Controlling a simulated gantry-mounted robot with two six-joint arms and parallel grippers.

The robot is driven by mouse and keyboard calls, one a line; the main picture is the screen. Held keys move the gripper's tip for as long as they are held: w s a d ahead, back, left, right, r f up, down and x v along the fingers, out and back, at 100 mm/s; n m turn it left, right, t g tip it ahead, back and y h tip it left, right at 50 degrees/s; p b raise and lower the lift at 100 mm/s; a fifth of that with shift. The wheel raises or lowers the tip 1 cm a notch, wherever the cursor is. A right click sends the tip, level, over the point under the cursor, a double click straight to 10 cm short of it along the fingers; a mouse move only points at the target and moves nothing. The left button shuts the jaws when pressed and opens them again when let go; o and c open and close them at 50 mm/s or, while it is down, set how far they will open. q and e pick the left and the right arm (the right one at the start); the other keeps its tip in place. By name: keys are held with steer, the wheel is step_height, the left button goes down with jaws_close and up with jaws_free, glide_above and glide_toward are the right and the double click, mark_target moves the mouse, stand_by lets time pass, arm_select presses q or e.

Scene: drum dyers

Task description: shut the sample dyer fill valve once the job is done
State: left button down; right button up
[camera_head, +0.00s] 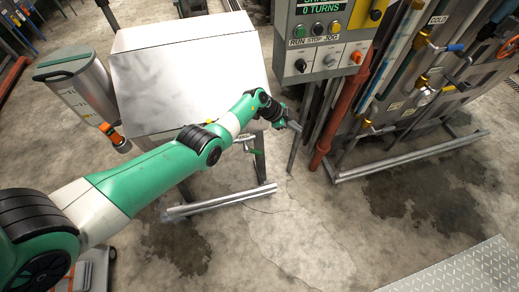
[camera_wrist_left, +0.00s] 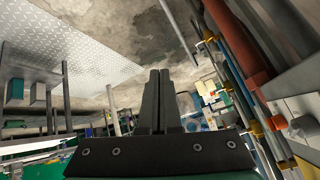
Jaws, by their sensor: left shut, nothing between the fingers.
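My left gripper (camera_head: 287,120) is at the end of the green and white arm, beside the right edge of the steel sample dyer box (camera_head: 185,75). In the left wrist view its two dark fingers (camera_wrist_left: 156,100) are together with nothing between them. A small green handle (camera_head: 254,151) with a small label shows below the box's front right corner, a little left of and below the gripper. It may be the fill valve, but the label is too small to read. The gripper appears apart from it. My right gripper is not in view.
A control panel (camera_head: 325,45) reading "0 TURNS" hangs right of the gripper. An orange-red pipe (camera_head: 345,105) and brass valves stand beyond it, one with a blue lever (camera_head: 455,47) near a "COLD" label. A hopper (camera_head: 75,85) stands left. Wet concrete floor lies open in front.

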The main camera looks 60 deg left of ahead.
arm_select(q)
steer(key=s+a+f+n+g+y+b, duration=0.1)
steer(key=s+a+f+b, duration=0.25)
steer(key=f, duration=0.45)
steer(key=s+a+f+n+g+b, duration=0.1)
steer(key=s+a+f+b, duration=0.2)
steer(key=s+a+f, duration=0.35)
steer(key=n+b, duration=0.1)
steer(key=b, duration=1.8)
glide_above(257, 152)
steer(key=w+d, duration=0.1)
steer(key=w, duration=0.1)
step_height(257, 152, down, 12)
steer(key=shift+s+a+f+y, duration=0.15)
steer(key=shift+s+a+f, duration=0.15)
steer(key=shift+s+f, duration=0.25)
steer(key=shift+s+a+f+y, duration=0.15)
steer(key=shift+s+a+f, duration=0.15)
steer(key=shift+f, duration=0.3)
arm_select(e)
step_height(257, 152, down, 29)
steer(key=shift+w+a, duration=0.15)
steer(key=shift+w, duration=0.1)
arm_select(q)
steer(key=shift+s, duration=0.1)
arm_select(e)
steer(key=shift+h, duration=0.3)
